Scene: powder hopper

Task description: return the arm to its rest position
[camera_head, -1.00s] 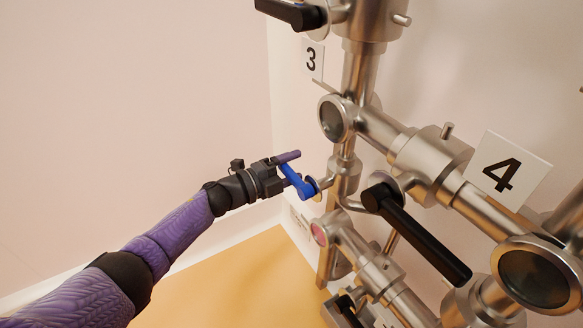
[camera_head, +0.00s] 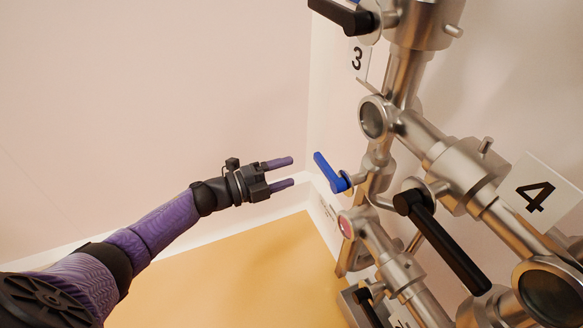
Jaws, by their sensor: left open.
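My left gripper (camera_head: 292,172) is at the end of the purple left arm, which comes in from the lower left. Its two purple fingers are apart, with nothing between them. The fingers point right, toward a small blue lever handle (camera_head: 327,172) on the steel pipework. A clear gap lies between the fingertips and the blue handle. The blue handle tilts up to the left from its pivot. My right gripper does not show.
Steel pipework (camera_head: 465,170) fills the right side. It carries a large black lever (camera_head: 440,240), another black lever (camera_head: 342,16) at the top, and signs 3 (camera_head: 357,60) and 4 (camera_head: 537,197). The pale wall (camera_head: 130,90) and yellow floor (camera_head: 235,275) on the left are clear.

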